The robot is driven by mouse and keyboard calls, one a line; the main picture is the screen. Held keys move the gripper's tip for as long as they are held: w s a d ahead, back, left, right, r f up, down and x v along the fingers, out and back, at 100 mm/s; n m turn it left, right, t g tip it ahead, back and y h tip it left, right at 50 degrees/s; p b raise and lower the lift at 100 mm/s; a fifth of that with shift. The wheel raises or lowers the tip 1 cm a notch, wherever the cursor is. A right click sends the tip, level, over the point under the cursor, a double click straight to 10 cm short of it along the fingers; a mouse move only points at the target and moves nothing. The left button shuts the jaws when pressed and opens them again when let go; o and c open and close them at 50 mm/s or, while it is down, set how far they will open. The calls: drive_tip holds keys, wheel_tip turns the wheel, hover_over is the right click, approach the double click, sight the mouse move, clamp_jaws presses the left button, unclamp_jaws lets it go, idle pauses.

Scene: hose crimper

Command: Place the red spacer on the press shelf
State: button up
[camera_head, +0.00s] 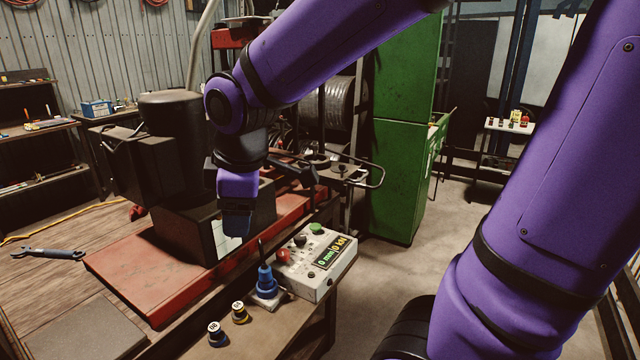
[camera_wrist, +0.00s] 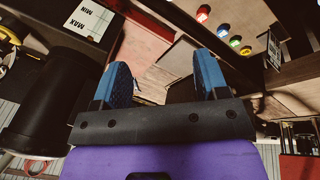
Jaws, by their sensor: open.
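My gripper (camera_head: 236,226) hangs with its blue fingers pointing down in front of the black machine, over the red base. In the wrist view my gripper (camera_wrist: 162,72) has its fingers spread apart, with nothing between them. A small round red piece (camera_wrist: 203,13), possibly the red spacer, lies in a row with blue, green and yellow pieces at the upper right of the wrist view, away from the fingers. I cannot make out a red spacer in the head view. Which surface is the press shelf is unclear.
A control box (camera_head: 318,262) with buttons and a display stands right of my gripper. A wrench (camera_head: 48,253) lies at left. A green cabinet (camera_head: 398,170) stands behind.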

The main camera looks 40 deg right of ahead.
drive_tip(key=s+d+r+m+t, duration=0.1)
drive_tip(key=s+d+r+m, duration=0.2)
drive_tip(key=s+m, duration=0.2)
drive_tip(key=s+d+r+m+t, duration=0.1)
drive_tip(key=s+d+r+m, duration=0.2)
drive_tip(key=s+m, duration=0.3)
drive_tip(key=shift+s+d+m, duration=0.3)
drive_tip(key=shift+s+d, duration=0.1)
drive_tip(key=shift+s, duration=0.05)
